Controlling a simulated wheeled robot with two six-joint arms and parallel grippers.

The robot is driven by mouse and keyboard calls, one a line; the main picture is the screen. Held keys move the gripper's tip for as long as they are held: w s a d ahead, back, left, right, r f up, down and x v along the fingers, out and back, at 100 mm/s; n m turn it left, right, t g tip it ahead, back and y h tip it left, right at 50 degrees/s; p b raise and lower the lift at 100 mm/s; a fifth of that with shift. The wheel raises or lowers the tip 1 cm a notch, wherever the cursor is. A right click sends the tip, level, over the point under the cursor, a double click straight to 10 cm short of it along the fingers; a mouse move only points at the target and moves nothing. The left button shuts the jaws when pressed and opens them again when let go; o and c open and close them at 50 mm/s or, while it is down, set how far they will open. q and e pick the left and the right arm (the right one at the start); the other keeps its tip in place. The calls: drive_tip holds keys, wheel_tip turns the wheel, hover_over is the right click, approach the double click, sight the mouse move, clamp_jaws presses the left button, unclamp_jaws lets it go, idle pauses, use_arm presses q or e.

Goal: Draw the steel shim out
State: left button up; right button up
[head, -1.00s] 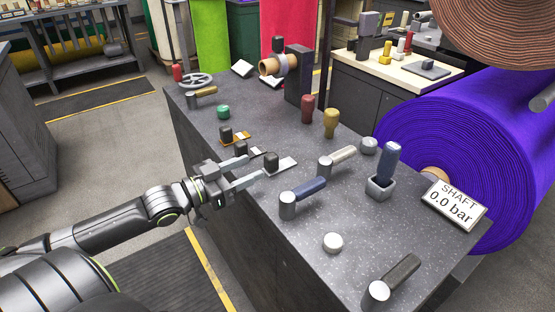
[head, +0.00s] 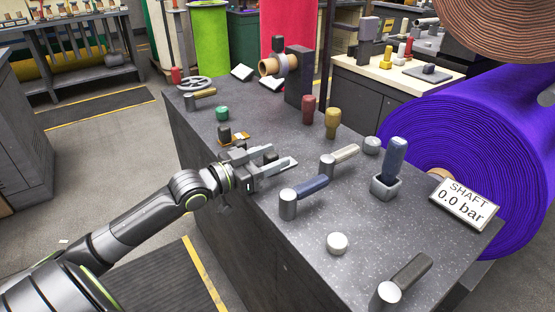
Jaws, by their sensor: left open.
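The steel shim showed as a thin pale plate with a dark block (head: 270,157) on the near left part of the grey bench top. Now my left gripper covers most of the plate, and only the block shows clearly. My left gripper (head: 283,155) is open, with one finger on each side of the block. I cannot tell whether either finger touches it. The brass-coloured shim (head: 238,138) with its own dark block lies just behind the gripper. My right gripper is not in view.
A blue-handled lever (head: 305,190) stands close to the right of the gripper, with a pale-handled lever (head: 340,157) behind it. A green knob (head: 222,113) is farther back. A sign reading SHAFT 0.0 bar (head: 465,202) stands at the right.

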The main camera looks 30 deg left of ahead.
use_arm(q)
drive_tip(key=shift+x, duration=1.05)
clamp_jaws()
